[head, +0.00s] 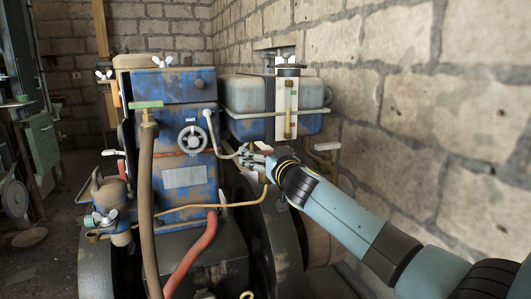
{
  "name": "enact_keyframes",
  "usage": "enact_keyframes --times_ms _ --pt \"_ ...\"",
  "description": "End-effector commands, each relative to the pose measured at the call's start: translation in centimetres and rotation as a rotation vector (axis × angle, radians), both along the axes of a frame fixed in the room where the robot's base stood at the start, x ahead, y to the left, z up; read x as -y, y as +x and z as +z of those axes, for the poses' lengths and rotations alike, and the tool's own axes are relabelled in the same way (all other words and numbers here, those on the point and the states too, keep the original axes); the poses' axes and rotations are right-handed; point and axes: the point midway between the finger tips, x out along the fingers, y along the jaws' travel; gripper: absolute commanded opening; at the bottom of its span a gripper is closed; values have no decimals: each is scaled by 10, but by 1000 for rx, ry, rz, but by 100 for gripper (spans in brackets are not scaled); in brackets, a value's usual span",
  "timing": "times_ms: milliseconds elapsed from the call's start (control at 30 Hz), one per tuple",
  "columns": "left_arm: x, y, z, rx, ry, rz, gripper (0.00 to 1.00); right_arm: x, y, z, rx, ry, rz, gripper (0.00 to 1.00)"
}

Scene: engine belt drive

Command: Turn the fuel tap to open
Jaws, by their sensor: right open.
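My right gripper (257,156) reaches in from the right, its fingers open at the lower front of the fuel tank (245,95). The tank is blue and grey and sits on the right of the blue engine. A thin yellow fuel pipe (225,206) runs along the engine's lower front and rises to just below my gripper. I cannot clearly make out the fuel tap; my fingers and wrist cover the area at the top of this pipe. Whether the fingers touch anything there I cannot tell. My left gripper is not in view.
A white-knobbed lever (209,114) stands left of my gripper, beside a round dial marked START (193,140). A level gauge (290,108) is on the tank front. A dark flywheel (280,240) lies below. The stone wall (430,110) is close on the right.

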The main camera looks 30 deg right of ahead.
Motion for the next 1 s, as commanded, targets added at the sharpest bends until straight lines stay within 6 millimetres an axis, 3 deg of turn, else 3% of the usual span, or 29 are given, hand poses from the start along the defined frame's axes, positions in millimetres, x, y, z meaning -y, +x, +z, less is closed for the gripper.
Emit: enact_keyframes --times_ms 367,733,1000 --pt "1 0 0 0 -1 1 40 1 7 0 0 0 1 99" --pt "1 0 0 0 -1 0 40 1 6 0 0 0 1 51" --pt "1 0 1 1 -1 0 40 1 6 0 -1 0 5 49"
